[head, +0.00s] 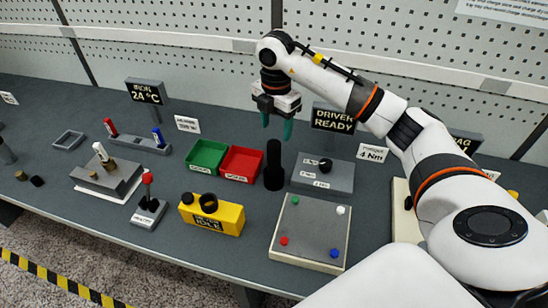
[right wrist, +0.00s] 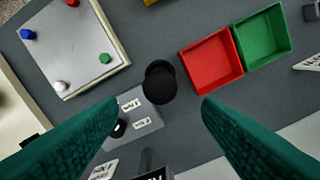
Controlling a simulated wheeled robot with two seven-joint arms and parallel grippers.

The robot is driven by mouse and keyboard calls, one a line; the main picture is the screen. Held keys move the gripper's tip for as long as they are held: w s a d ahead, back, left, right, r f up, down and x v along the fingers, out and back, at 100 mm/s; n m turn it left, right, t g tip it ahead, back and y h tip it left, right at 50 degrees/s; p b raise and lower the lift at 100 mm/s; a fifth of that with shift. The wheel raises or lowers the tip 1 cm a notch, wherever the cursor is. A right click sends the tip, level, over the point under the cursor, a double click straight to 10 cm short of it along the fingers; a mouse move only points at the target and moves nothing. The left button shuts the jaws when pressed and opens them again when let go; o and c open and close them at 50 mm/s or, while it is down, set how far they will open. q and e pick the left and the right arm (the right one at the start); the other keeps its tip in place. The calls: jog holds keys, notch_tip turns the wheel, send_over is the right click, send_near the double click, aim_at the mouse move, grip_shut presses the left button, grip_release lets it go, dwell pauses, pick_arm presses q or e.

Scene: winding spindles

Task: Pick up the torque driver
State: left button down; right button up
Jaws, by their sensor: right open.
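The torque driver appears to be the black upright cylinder (head: 273,168) standing beside the red bin, at the left edge of a grey block. In the right wrist view the same black cylinder (right wrist: 160,82) is seen nearly end-on, ahead of and between the green fingers. My right gripper (head: 277,124) is open and empty, pointing down above the cylinder and apart from it. My left gripper is in neither view.
A red bin (head: 241,164) and a green bin (head: 207,156) stand left of the cylinder. The grey block (head: 338,175) with a black knob is at its right. A plate with coloured pegs (head: 311,231) lies in front. A "DRIVER READY" sign (head: 333,118) stands behind.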

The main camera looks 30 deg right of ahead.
aim_at(275, 142)
notch_tip(275, 142, down, 6)
jog(key=shift+a+r+p, duration=0.1)
jog(key=shift+a+p, duration=0.05)
jog(key=shift+p, duration=0.8)
jog(key=f, duration=0.1)
jog(key=f+p, duration=0.2)
jog(key=f, duration=0.1)
jog(key=shift+s+a+f, duration=0.1)
jog(key=shift+a, duration=0.15)
jog(key=shift+f, duration=0.7)
jog(key=c, duration=1.1)
jog(key=shift+r, duration=0.1)
jog(key=shift+c, duration=0.3)
